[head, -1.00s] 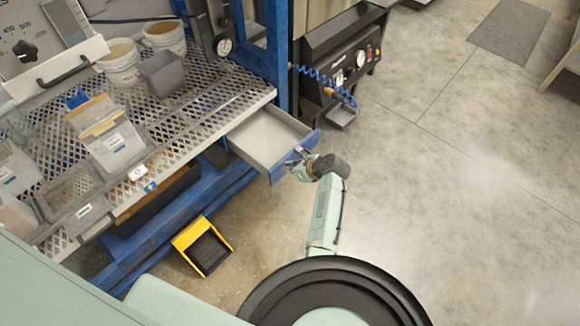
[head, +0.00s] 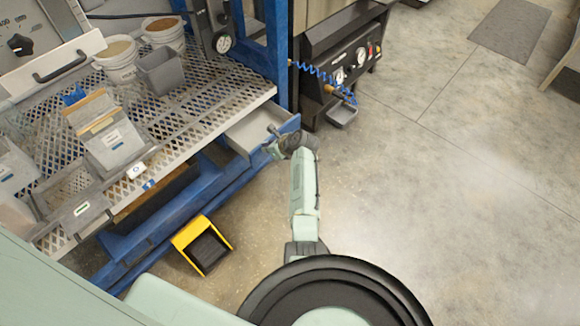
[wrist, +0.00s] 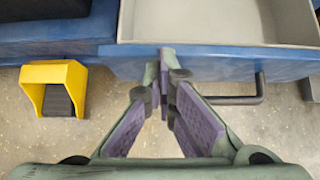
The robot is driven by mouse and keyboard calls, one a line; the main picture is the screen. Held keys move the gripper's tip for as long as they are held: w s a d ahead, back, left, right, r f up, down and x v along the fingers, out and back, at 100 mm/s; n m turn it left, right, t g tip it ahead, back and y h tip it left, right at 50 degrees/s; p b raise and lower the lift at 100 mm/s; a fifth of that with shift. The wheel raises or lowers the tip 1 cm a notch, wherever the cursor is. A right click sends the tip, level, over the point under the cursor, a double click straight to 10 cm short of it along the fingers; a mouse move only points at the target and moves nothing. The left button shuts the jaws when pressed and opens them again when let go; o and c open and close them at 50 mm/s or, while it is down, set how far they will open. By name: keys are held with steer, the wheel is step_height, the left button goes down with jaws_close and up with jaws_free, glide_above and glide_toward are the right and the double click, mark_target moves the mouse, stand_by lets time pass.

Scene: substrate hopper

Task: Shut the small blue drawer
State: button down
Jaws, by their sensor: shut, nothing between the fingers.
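The small blue drawer (head: 253,128) hangs under the right end of the mesh bench and sticks out part way, its grey tray showing. Its blue front also shows in the wrist view (wrist: 220,64), with a dark bar handle (wrist: 240,99) to the right of the fingers. My gripper (head: 270,143) is at the drawer's front. In the wrist view my gripper (wrist: 166,55) is shut and empty, its fingertips at the top edge of the blue front. They seem to touch it.
The mesh bench (head: 215,105) holds bins and buckets. A yellow-framed pedal (head: 203,245) stands on the floor left of my arm; it also shows in the wrist view (wrist: 52,88). A black gauge unit (head: 345,60) stands behind. Floor to the right is clear.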

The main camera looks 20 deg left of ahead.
steer(key=w+a+b, duration=0.1)
steer(key=a+b, duration=0.1)
steer(key=a, duration=0.2)
steer(key=w+a+b, duration=0.1)
steer(key=a+b, duration=0.1)
steer(key=a, duration=0.1)
steer(key=w+a+b, duration=0.2)
steer(key=a, duration=0.2)
steer(key=shift+a+f, duration=0.25)
steer(key=shift+a, duration=0.1)
steer(key=shift+w+a+r+b, duration=0.15)
steer(key=shift+w+a+b, duration=0.2)
steer(key=shift+a, duration=0.35)
